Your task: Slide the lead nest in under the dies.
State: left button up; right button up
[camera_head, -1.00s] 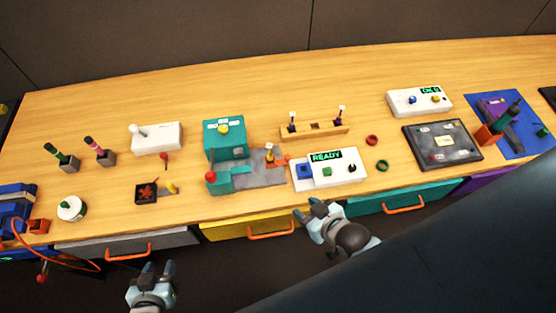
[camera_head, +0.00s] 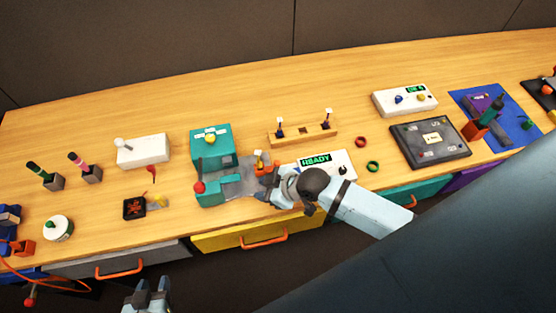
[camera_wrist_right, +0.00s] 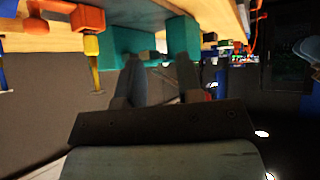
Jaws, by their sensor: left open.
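The teal press (camera_head: 211,149) stands on the table with a grey bed plate (camera_head: 238,188) beside it. The dies are too small to make out. A small orange piece (camera_head: 262,167), which looks like the lead nest, sits at the right part of the plate, to the right of the press. My right gripper (camera_head: 277,186) is just right of it, low over the plate; contact cannot be told. In the right wrist view its two dark fingers (camera_wrist_right: 158,75) stand apart with a teal block (camera_wrist_right: 183,40) beyond. My left gripper (camera_head: 150,287) is open and empty, in front of the table edge.
A white READY box (camera_head: 325,163) stands behind my right gripper, partly hidden by it. A wooden rack (camera_head: 302,135) with two dark tools is behind. A red knob (camera_head: 199,187) is at the press's left front. A black tray (camera_head: 134,208) lies left of the press.

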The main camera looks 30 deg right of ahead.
jog(key=w+d+r+n+g, duration=0.1)
jog(key=w+r+n+g, duration=0.1)
jog(key=w+n+g, duration=0.15)
jog(key=n+g+h+b, duration=0.1)
jog(key=n+g+h, duration=0.1)
jog(key=n+g, duration=0.35)
send_near(278, 162)
jog(key=shift+n+t, duration=0.5)
jog(key=shift+t, duration=0.1)
jog(key=x, duration=0.3)
jog(key=p+x, duration=0.1)
jog(key=x, duration=0.2)
jog(key=s+x, duration=0.1)
jog(key=x, duration=0.1)
jog(key=shift+a+f, duration=0.15)
jog(key=shift+f, duration=0.2)
grip_shut()
